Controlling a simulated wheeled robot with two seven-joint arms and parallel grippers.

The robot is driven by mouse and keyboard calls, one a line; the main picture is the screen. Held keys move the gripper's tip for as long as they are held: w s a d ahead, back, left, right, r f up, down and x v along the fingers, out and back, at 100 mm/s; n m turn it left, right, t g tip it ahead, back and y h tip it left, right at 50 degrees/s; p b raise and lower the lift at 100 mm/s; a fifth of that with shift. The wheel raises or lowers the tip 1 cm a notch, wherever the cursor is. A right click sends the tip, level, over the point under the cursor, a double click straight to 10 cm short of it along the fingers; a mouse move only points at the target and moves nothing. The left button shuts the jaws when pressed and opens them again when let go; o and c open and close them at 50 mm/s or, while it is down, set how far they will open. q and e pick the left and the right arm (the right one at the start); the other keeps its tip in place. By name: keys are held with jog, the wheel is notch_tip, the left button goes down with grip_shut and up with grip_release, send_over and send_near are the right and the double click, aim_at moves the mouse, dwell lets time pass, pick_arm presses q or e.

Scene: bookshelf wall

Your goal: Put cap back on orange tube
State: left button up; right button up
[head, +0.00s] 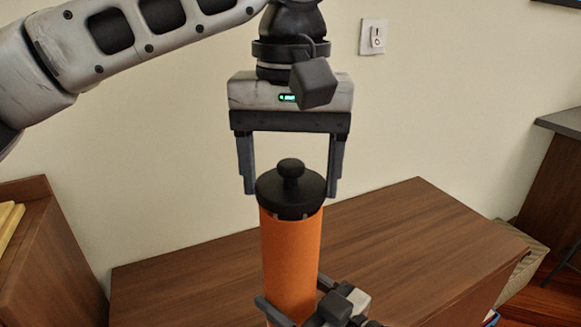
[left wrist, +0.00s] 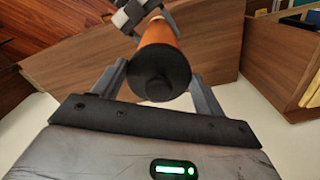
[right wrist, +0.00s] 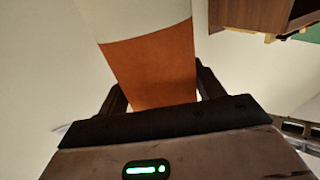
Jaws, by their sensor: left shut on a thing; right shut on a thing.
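The orange tube (head: 291,255) stands roughly upright in the head view, its lower end out of frame. The black cap (head: 291,188), a disc with a round knob, is at its top. A dark inner part shows between the disc and the tube's rim, so I cannot tell if it is fully seated. My left gripper (head: 292,188) points down from above, its fingers on either side of the cap, shut on it. My right gripper (head: 296,302) is shut around the tube lower down. The right wrist view shows the orange wall (right wrist: 152,70) between its fingers; the cap is hidden there.
A brown wooden cabinet (head: 420,235) lies behind and below the tube with a bare top. Another wooden unit (head: 45,255) stands at the left edge. A light switch (head: 373,37) is on the pale wall. A dark-topped table (head: 560,122) is at the right.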

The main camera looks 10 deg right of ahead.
pick_arm(q)
jog(key=shift+f, duration=0.6)
jog(key=o, duration=1)
jog(key=shift+o, duration=0.2)
notch_tip(320, 180, up, 12)
jog(key=shift+f, duration=0.1)
